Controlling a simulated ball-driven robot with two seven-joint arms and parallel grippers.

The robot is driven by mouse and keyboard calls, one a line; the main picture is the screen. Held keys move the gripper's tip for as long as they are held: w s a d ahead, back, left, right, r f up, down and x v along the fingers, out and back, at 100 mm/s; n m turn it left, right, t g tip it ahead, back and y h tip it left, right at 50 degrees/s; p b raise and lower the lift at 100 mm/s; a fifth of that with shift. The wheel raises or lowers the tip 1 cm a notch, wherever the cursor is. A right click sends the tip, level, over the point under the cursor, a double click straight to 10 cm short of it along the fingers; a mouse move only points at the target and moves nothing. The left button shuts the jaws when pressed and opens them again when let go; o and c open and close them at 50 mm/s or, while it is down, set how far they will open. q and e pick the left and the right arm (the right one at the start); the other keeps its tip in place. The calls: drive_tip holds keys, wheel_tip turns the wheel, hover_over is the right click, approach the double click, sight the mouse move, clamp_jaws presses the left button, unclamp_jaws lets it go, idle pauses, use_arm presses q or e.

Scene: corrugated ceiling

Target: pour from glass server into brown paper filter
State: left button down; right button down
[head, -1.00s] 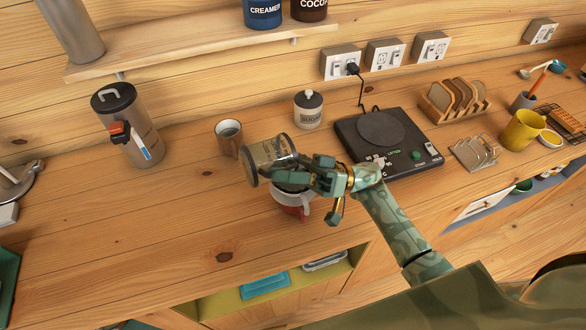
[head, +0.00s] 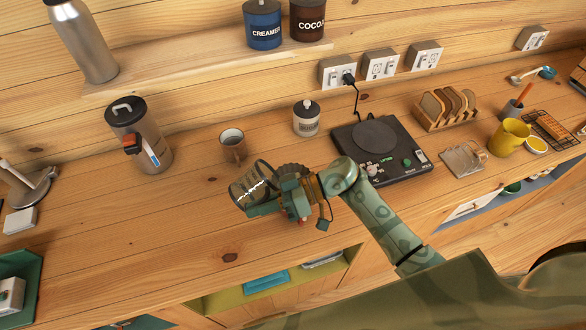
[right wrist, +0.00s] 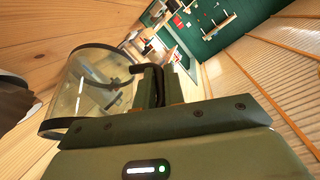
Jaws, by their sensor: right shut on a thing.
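The glass server (head: 250,188) is clear with dark rims and hangs tilted above the counter, left of my right gripper (head: 292,197). The right gripper is shut on it. In the right wrist view the server (right wrist: 88,92) lies on its side across the left, and I make out no liquid in it. The gripper hides most of what stands below, with only a bit of red showing. My left gripper is out of view.
A steel canister (head: 140,140) is at the left.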

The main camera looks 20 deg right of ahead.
drive_tip(key=shift+a+r+h+p, duration=0.15)
drive_tip(key=shift+h+p, duration=0.5)
drive_tip(key=shift+p, duration=1.05)
drive_tip(key=shift+a+r+h+p, duration=0.15)
drive_tip(key=shift+h+p, duration=0.5)
drive_tip(key=shift+p, duration=1.05)
drive_tip(key=p, duration=0.1)
drive_tip(key=f+h+p, duration=0.1)
drive_tip(key=p, duration=0.1)
drive_tip(key=shift+a+f, duration=0.25)
drive_tip(key=shift+f, duration=0.05)
drive_tip(key=a+f+t+h+p, duration=0.1)
drive_tip(key=a+f+h+p, duration=0.2)
drive_tip(key=a+f+h, duration=0.2)
drive_tip(key=h, duration=0.2)
drive_tip(key=shift+s+a+f+t+h, duration=0.2)
drive_tip(key=shift+s+t+h, duration=0.1)
drive_tip(key=shift+h, duration=0.1)
drive_tip(key=shift+f, duration=0.1)
